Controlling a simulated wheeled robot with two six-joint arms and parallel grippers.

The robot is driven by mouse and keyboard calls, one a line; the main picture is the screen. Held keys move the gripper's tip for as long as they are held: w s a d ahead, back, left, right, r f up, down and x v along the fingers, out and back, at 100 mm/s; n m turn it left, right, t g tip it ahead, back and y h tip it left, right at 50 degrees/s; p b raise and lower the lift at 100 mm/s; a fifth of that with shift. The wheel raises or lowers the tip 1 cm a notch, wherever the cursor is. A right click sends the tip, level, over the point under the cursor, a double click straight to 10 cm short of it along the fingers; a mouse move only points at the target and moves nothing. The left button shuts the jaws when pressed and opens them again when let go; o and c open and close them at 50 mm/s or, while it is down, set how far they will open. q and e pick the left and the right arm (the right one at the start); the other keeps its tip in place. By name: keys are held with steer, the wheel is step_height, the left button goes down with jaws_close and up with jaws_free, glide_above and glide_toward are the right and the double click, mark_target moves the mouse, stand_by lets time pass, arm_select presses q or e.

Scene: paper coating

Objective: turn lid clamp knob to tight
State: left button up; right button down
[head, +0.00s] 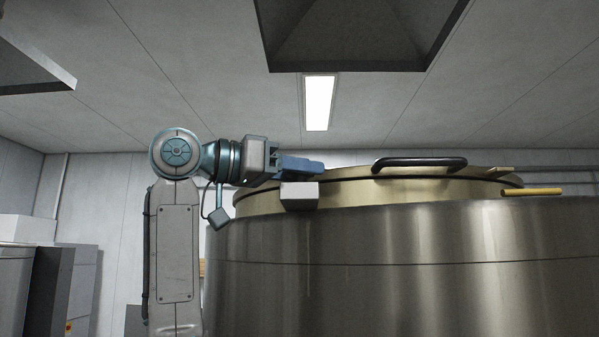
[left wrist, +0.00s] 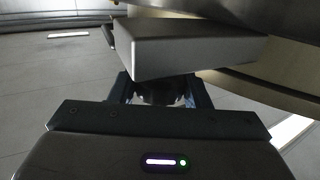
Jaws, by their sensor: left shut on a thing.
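A large steel vat (head: 400,265) fills the right of the head view, with a brass-coloured lid (head: 345,190) on top. A pale clamp block (head: 299,195) sits at the lid's left edge; it also shows large in the left wrist view (left wrist: 185,48). My left gripper (head: 303,166) is just above the block, its blue fingers level and pointing right. In the left wrist view, the fingers close around a dark rounded knob (left wrist: 160,92) beside the block. The knob is mostly hidden, so its turn position cannot be told. My right gripper is not in view.
A black handle (head: 420,162) arches over the lid. A brass-coloured bar (head: 532,192) sticks out at the vat's right. A dark hood (head: 360,35) hangs overhead. Grey cabinets (head: 60,285) stand at the far left. The air above my left gripper is clear.

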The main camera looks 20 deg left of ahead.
arm_select(q)
steer(key=o, duration=1)
steer(key=shift+a, duration=0.1)
steer(key=shift+s+a+f+b, duration=0.15)
steer(key=shift+s+a+b, duration=0.2)
steer(key=shift+b, duration=0.2)
steer(key=b+v, duration=0.4)
steer(key=v, duration=0.5)
steer(key=shift+s+a+b, duration=0.25)
steer(key=shift+s+b, duration=0.05)
